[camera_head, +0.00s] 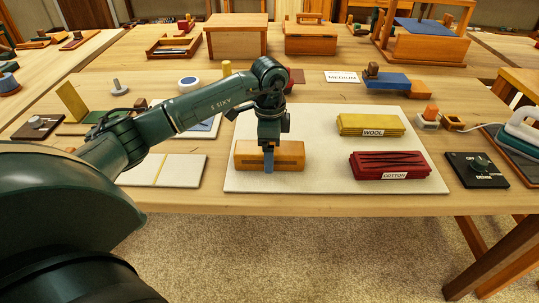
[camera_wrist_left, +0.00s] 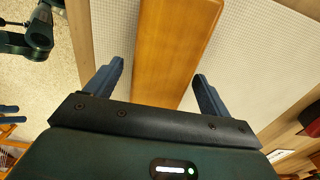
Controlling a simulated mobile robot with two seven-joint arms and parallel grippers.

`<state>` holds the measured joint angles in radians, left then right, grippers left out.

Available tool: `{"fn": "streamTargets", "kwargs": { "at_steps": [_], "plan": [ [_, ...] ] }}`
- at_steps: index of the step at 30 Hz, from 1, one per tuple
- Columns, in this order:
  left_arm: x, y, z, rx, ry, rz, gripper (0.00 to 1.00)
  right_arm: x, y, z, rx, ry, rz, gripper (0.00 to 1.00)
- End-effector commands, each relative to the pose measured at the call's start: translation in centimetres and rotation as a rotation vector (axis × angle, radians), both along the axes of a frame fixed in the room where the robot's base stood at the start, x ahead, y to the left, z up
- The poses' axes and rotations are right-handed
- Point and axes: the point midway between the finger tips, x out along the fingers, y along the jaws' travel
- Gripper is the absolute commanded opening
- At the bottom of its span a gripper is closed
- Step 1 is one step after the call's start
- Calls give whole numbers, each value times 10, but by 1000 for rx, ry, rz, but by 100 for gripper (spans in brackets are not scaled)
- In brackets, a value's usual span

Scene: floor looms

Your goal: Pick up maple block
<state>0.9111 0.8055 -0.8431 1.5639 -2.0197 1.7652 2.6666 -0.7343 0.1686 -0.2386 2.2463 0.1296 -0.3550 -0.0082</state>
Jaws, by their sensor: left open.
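An orange-brown wooden block, taken as the maple block (camera_head: 290,154), lies on the pale mat (camera_head: 325,125) at its left side, long side left to right in the head view. My left gripper (camera_head: 269,160) points down at the block, with one blue finger showing in front of it. In the left wrist view the block (camera_wrist_left: 172,45) runs between the two blue fingers of my open left gripper (camera_wrist_left: 158,88). Gaps of mat show between block and fingers. The block's near end is hidden by the gripper body.
On the same mat lie a yellow stack labelled wool (camera_head: 370,124) and a red stack labelled cotton (camera_head: 390,166). A black dial box (camera_head: 477,170) sits to the right. A white panel (camera_head: 165,169) lies left of the mat. The table's front edge is close to the block.

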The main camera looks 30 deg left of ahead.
Motion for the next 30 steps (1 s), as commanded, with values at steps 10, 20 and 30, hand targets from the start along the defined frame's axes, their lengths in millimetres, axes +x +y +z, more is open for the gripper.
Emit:
{"fn": "streamTargets", "kwargs": {
  "at_steps": [10,20,30],
  "plan": [
    [0,0,-10,1,-1,0,81,1,-1,1,0,-5,-2,52],
    [0,0,-9,0,-1,0,54,1,-1,1,0,-6,-2,52],
    [0,0,-9,0,-1,0,26,2,-1,1,0,-8,-2,52]
  ]
}}
